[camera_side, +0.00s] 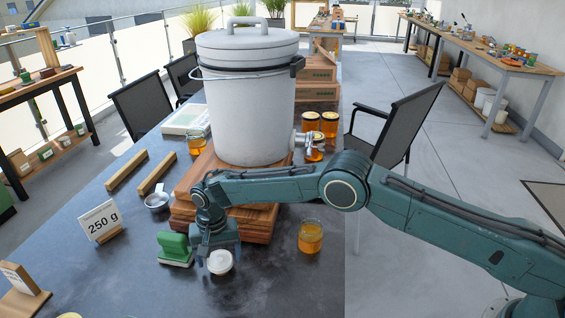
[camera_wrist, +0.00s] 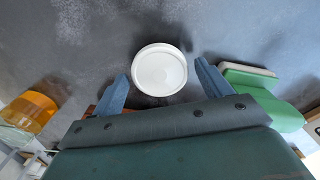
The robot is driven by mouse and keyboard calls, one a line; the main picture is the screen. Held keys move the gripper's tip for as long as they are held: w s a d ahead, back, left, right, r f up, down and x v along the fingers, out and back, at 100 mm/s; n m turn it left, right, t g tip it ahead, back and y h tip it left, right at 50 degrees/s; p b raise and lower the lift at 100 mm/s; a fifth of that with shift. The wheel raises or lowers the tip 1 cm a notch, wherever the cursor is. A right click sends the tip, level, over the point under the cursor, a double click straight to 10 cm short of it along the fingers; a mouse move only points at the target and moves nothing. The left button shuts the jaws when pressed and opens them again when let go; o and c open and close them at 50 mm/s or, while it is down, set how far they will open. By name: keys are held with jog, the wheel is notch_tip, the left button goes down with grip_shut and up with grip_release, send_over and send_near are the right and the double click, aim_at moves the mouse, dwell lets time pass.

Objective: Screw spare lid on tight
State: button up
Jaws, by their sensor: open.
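A round white lid (camera_side: 220,262) sits near the front of the dark table. In the wrist view the white lid (camera_wrist: 160,70) lies between the two blue fingers of my gripper (camera_wrist: 161,74), with a gap on each side. My gripper (camera_side: 216,254) is open and points down at the lid, holding nothing. A small glass jar of honey (camera_side: 311,238) stands upright to the right of the gripper, near the table's right edge. No lid shows on it. Part of the jar (camera_wrist: 32,112) also shows at the left of the wrist view.
A green block-like item (camera_side: 175,248) stands close left of my gripper. A large white bucket with a tap (camera_side: 245,110) stands on stacked wooden boards (camera_side: 262,225) behind. A "250 g" sign (camera_side: 100,222) and metal cup (camera_side: 157,201) are left. Lidded honey jars (camera_side: 329,124) stand behind the tap.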

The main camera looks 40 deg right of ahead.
aim_at(220, 259)
jog(key=shift+c, duration=0.5)
jog(key=c, duration=0.8)
jog(key=shift+r, duration=0.75)
jog(key=shift+r, duration=2.85)
